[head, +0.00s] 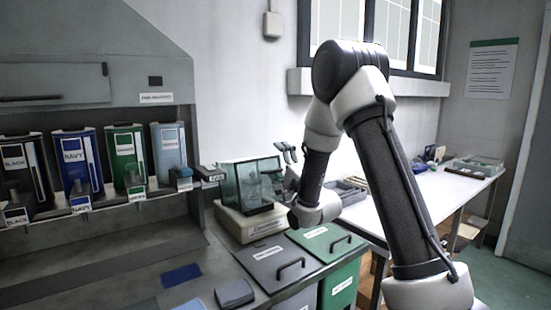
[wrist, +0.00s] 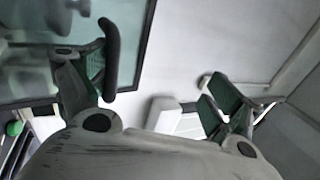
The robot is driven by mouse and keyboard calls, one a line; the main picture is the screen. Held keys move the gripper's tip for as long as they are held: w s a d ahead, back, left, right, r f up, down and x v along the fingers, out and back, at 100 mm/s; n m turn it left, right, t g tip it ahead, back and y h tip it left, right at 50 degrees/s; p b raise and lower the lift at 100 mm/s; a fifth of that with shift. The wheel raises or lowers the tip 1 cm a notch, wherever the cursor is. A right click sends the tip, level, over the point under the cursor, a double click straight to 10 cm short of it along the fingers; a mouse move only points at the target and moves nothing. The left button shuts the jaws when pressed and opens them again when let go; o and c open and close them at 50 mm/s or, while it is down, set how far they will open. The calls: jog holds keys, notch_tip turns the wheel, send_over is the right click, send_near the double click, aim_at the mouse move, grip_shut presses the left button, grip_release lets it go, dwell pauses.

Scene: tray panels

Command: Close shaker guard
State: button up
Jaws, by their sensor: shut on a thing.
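The shaker guard (head: 250,185) is a clear, greenish box with dark edges, on the pale shaker base (head: 238,228) in the head view. In the wrist view its dark-framed pane (wrist: 146,48) fills the upper left. The guard's black handle (wrist: 111,60) lies along the inner side of my gripper's left finger. My gripper (wrist: 155,88) is shut on the handle, though its fingers stand wide apart and the right finger's contact is not clear.
A grey bin lid (head: 277,263) and a green bin lid (head: 322,240), both with black handles, lie in front of the shaker. Several labelled colour canisters (head: 78,165) stand on the left. A white bench (head: 415,205) runs behind my arm to the right.

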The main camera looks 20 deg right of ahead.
jog(key=f, duration=0.1)
jog(key=s+f, duration=0.2)
jog(key=shift+s+d+f, duration=0.15)
jog(key=shift+d+f, duration=0.15)
jog(key=shift+d, duration=0.05)
jog(key=c, duration=0.9)
jog(key=shift+s+f, duration=0.2)
jog(key=shift+s, duration=0.05)
jog(key=c, duration=0.3)
jog(key=shift+s+d+f, duration=0.1)
jog(key=shift+s+f, duration=0.1)
jog(key=shift+f, duration=0.25)
jog(key=shift+s+d+f, duration=0.1)
jog(key=shift+s+f, duration=0.1)
jog(key=shift+f, duration=0.2)
